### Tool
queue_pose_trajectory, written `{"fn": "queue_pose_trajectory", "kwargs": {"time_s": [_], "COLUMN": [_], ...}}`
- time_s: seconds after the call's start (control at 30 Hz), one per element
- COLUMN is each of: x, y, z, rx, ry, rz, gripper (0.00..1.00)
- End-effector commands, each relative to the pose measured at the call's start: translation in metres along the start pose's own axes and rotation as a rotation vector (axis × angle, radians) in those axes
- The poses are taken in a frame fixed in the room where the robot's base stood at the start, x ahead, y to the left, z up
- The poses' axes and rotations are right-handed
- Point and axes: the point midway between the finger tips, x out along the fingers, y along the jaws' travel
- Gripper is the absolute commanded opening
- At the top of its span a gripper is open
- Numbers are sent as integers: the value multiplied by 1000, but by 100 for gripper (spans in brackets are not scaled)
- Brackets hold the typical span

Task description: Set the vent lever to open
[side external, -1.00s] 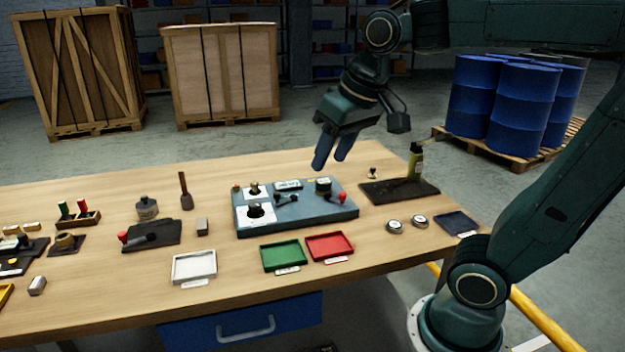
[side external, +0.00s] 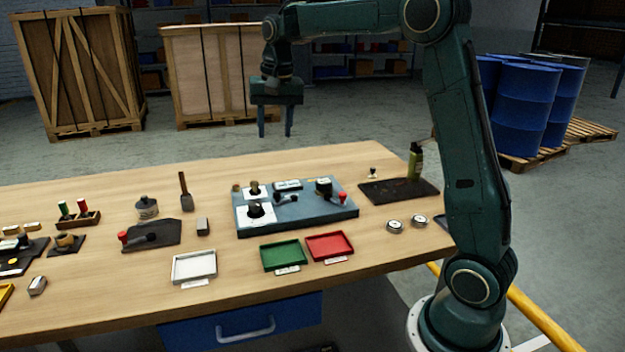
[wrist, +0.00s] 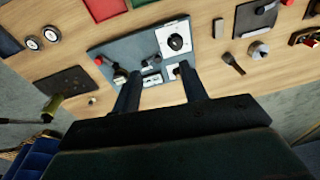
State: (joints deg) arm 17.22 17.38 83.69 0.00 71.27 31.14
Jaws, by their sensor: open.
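The blue-grey panel (side external: 315,217) lies on the bench and carries several controls. A black lever (side external: 287,198) sits at its middle, and a red knob (side external: 342,198) is at its right end. Labels are too small to read, so I cannot tell which lever is the vent lever. My gripper (side external: 275,130) is open and empty, pointing down, high above the bench's back part. In the wrist view its fingers (wrist: 160,78) overlap the panel (wrist: 118,47) and hide part of its edge.
A second red-knobbed lever (side external: 123,237) is on a dark plate to the left. White (side external: 194,281), green (side external: 283,268) and red (side external: 329,257) trays lie in front. The air above the panel is clear.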

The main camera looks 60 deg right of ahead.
Motion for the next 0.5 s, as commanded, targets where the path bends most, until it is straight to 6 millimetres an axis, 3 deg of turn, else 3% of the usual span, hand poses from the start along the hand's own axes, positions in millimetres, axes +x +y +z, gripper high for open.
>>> {"fn": "queue_pose_trajectory", "kwargs": {"time_s": [0.3, 0.5], "x": [54, 82], "y": [4, 11], "z": [-64, -90], "rx": [187, 276], "ry": [-64, -91], "rz": [51, 76], "gripper": [43, 43]}}
